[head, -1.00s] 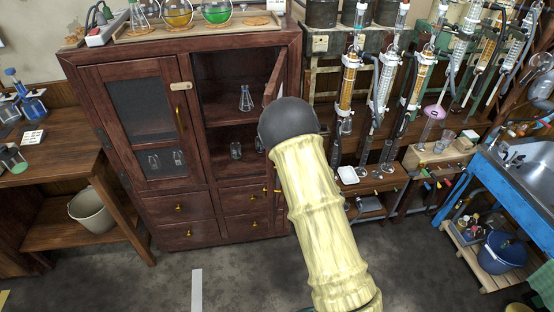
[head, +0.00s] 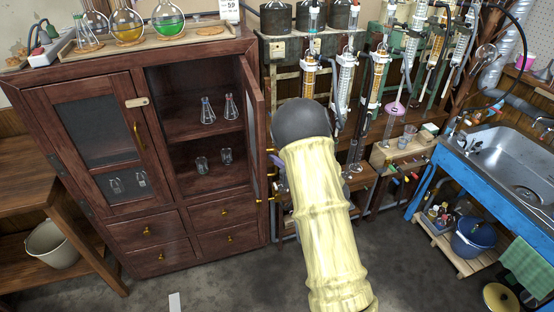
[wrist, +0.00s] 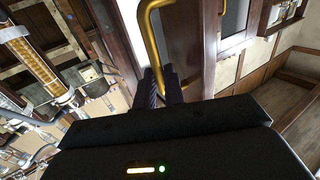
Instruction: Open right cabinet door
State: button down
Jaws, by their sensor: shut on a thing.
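The dark wooden cabinet (head: 188,192) stands at the left in the head view. Its right door (head: 252,115) is swung wide open and seen nearly edge-on at the opening's right side. The left door (head: 100,140) is closed. In the wrist view my gripper (wrist: 163,88) is shut on the right door's curved brass handle (wrist: 151,40). In the head view my arm hides the gripper.
Several small flasks and beakers stand on the cabinet's open shelves. Round flasks sit in a tray (head: 165,38) on top. Glass columns (head: 345,80) stand right of the door, with a blue-framed sink (head: 500,160) farther right. Grey floor lies in front.

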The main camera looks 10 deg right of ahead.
jog(key=shift+w+r, duration=0.2)
jog(key=shift+r, duration=0.15)
jog(key=c, duration=1.8)
grip_release()
jog(key=o, duration=0.3)
jog(key=shift+w+a+f, duration=0.1)
jog(key=shift+w+f, duration=0.1)
jog(key=shift+w, duration=0.05)
jog(key=shift+s, duration=0.15)
jog(key=shift+f, duration=0.2)
jog(key=b+v, duration=0.3)
jog(key=v, duration=1.4)
jog(key=shift+s+b, duration=0.2)
jog(key=shift+b, duration=0.2)
jog(key=shift+w+r, duration=0.1)
